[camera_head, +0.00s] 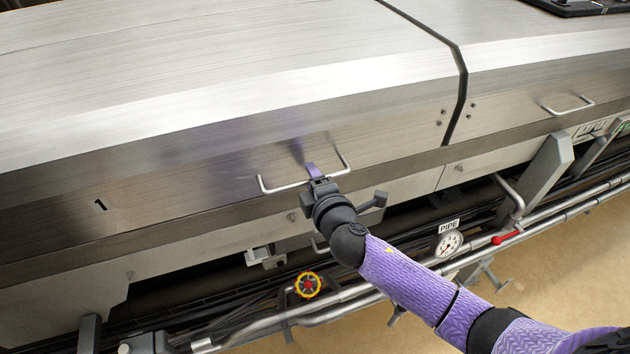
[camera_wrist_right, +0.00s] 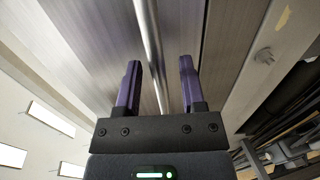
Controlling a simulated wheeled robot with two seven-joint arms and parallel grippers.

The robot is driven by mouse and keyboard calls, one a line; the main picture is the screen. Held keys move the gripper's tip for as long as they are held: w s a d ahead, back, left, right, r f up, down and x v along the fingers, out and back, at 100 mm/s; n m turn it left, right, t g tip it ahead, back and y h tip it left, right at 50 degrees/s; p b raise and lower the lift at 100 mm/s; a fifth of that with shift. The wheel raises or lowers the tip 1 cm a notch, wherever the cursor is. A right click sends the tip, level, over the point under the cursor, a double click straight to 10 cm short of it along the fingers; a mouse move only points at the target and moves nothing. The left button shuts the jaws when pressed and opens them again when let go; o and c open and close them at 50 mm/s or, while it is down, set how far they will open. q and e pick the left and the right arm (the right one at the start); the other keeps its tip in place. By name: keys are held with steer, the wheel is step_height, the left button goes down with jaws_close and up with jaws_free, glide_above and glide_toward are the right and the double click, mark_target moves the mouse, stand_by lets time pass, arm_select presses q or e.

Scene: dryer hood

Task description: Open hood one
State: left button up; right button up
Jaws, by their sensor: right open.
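Hood one, as far as I can tell, is the large brushed-metal hood (camera_head: 230,80) filling the left and middle of the head view, and it is down. Its thin metal handle (camera_head: 284,187) sits on the lower front face. My right gripper (camera_head: 314,171) is at the middle of this handle. In the right wrist view, the right gripper (camera_wrist_right: 160,80) is open and the handle bar (camera_wrist_right: 151,45) runs between its two purple fingers, with gaps on both sides. The gripper hides the middle of the handle in the head view. My left gripper is not in view.
A second hood section (camera_head: 540,55) with its own handle (camera_head: 568,106) lies to the right, past a dark seam. Below are pipes, a yellow valve wheel (camera_head: 308,285), a gauge (camera_head: 449,243) and a red lever (camera_head: 506,238). Open floor (camera_head: 560,270) shows at lower right.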

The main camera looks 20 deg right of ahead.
jaws_close()
stand_by(0.8)
stand_by(0.7)
